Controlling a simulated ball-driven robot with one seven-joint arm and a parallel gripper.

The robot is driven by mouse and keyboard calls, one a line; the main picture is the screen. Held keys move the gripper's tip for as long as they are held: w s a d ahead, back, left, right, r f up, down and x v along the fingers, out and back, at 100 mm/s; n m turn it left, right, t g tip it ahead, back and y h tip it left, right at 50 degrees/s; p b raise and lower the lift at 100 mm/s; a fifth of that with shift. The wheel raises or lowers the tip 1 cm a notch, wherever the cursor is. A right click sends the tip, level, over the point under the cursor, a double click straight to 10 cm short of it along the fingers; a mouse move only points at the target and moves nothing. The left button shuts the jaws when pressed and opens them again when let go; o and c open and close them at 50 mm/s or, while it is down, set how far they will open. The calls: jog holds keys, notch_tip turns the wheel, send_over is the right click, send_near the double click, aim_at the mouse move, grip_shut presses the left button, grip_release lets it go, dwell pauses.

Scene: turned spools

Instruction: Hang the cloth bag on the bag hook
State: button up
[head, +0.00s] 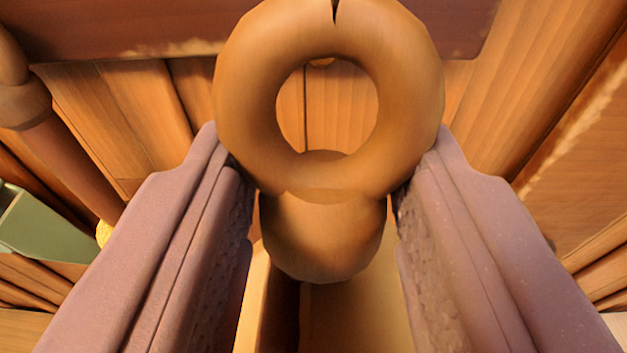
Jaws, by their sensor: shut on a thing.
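My gripper (325,195) shows as two mauve fingers, one on each side of a wooden ring (246,95) with a rounded knob (322,240) under it. The fingers are shut on this ringed piece at its lower part. The ring faces me with its hole open, and a small dark notch shows at its top. Below the knob, between the fingers, is a pale tan surface (355,315); I cannot tell whether it is part of the cloth bag. I cannot make out the cloth bag or the bag hook for certain in this view.
A dark red-brown board (130,25) crosses the top, behind the ring. A turned wooden post (70,160) stands at the left, with a green object (50,228) near it. Wooden planks (540,60) fill the background.

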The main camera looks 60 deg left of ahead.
jog(key=b+x, duration=0.2)
jog(key=x, duration=0.5)
dwell(0.5)
dwell(0.6)
jog(key=o, duration=1.3)
jog(key=shift+c, duration=0.2)
